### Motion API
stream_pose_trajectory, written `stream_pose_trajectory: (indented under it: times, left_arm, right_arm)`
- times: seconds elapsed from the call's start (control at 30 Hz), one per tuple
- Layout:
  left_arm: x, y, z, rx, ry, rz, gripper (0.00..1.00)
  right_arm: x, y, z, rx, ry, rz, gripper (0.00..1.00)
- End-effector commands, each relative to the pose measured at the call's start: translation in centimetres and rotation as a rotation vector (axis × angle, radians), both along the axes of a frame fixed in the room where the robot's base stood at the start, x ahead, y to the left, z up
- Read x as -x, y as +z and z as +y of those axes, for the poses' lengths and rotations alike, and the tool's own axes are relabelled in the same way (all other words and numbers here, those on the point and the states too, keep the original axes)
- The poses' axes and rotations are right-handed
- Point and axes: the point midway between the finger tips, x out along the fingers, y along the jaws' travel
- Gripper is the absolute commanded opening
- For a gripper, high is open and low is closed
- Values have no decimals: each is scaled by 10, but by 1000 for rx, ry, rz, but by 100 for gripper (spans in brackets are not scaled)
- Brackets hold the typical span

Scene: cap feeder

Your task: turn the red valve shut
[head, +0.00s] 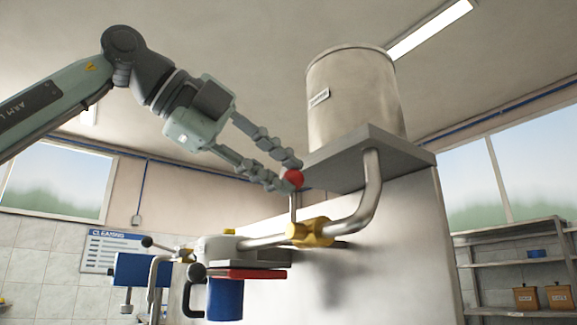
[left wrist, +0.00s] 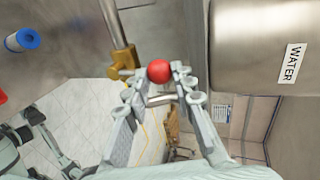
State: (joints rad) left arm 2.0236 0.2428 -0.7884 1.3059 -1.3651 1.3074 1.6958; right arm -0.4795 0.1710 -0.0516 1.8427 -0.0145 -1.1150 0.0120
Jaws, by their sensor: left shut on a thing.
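The valve has a yellow brass body (head: 309,231) on a bent steel pipe. Its thin lever stands about upright and ends in a red ball knob (head: 293,178). My left gripper (head: 287,175) reaches down from the upper left, and its fingertips are closed around the knob. In the left wrist view the red knob (left wrist: 159,71) sits between the fingertips of my left gripper (left wrist: 161,82), with the yellow valve body (left wrist: 124,60) just beyond to the left. The fingers hide part of the knob in the head view. My right gripper does not show in the head view.
A steel tank (head: 352,100) stands on a grey shelf (head: 370,158) right beside the gripper. The pipe (head: 369,195) curves down from it. Below left are a blue mug (head: 225,299), a red plate (head: 248,274) and a blue block (head: 142,270). A rack (head: 510,260) stands at far right.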

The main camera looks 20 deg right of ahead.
Motion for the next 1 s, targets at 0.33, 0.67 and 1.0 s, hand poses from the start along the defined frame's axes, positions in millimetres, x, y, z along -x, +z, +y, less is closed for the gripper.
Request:
stream_pose_trajectory:
  times: [0.33, 0.67, 1.0]
  left_arm:
    - [1, -13, -3, -26, -9, 18, 0]
    - [0, -10, -2, -20, -4, 13, 54]
    - [1, -3, 5, -13, -1, 9, 54]
  right_arm:
    - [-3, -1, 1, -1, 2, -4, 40]
    - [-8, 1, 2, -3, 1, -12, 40]
    - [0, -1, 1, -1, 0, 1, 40]
